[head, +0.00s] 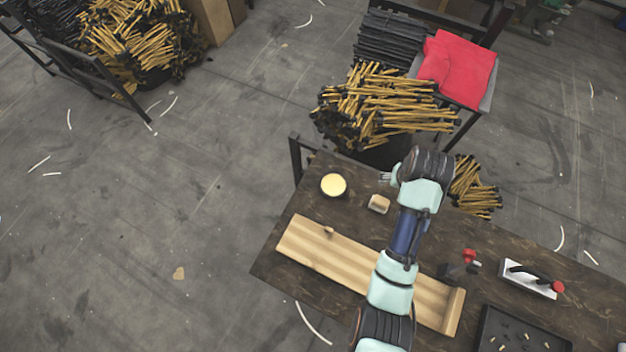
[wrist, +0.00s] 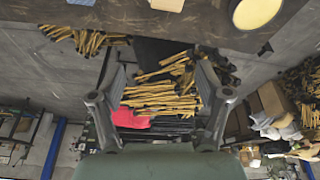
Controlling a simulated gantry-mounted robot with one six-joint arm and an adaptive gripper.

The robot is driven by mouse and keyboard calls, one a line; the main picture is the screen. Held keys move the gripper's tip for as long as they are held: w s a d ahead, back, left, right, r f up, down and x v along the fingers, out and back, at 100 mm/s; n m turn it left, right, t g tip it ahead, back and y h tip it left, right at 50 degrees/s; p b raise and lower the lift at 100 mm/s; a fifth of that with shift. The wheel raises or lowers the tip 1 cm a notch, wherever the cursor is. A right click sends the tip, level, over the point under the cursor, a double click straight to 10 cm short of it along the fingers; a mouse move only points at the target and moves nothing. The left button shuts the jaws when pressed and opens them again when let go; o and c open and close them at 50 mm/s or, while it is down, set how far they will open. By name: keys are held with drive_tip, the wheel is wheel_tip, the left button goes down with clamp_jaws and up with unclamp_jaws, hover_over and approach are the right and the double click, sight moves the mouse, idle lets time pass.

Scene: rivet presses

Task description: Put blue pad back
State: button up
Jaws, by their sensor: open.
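A small tan block (head: 379,204) lies on the dark worktable (head: 290,240), next to a round cream-yellow disc or bowl (head: 333,185). In the wrist view a pale block (wrist: 167,4) shows at the top edge, with the yellow round thing (wrist: 258,12) to its right. My gripper (wrist: 160,72) is open, with nothing between its fingers, and points out past the table edge. In the head view my gripper (head: 386,178) is small and partly hidden by my wrist, near the tan block.
A long wooden board (head: 335,257) lies across the table, partly behind my arm. A white tool with a black handle (head: 528,280), red-topped parts (head: 470,256) and a dark tray (head: 500,335) are at right. Yellow-handled tools (head: 380,110) and red cloth (head: 460,68) stand beyond the table.

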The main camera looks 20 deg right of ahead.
drive_tip(key=w+a+r+n+t, duration=0.2)
drive_tip(key=w+a+r+t, duration=0.15)
drive_tip(key=a, duration=0.75)
drive_tip(key=s+a+r+n+t+y, duration=0.1)
drive_tip(key=s+a+r+n+t, duration=0.1)
drive_tip(key=a+r, duration=0.5)
drive_tip(key=s+a+r+n+t+y, duration=0.1)
drive_tip(key=a+r+t, duration=0.3)
drive_tip(key=a+r, duration=0.4)
drive_tip(key=s+a+n, duration=0.1)
drive_tip(key=a, duration=0.4)
drive_tip(key=shift+s+a+r, duration=0.15)
drive_tip(key=shift+s+a, duration=0.1)
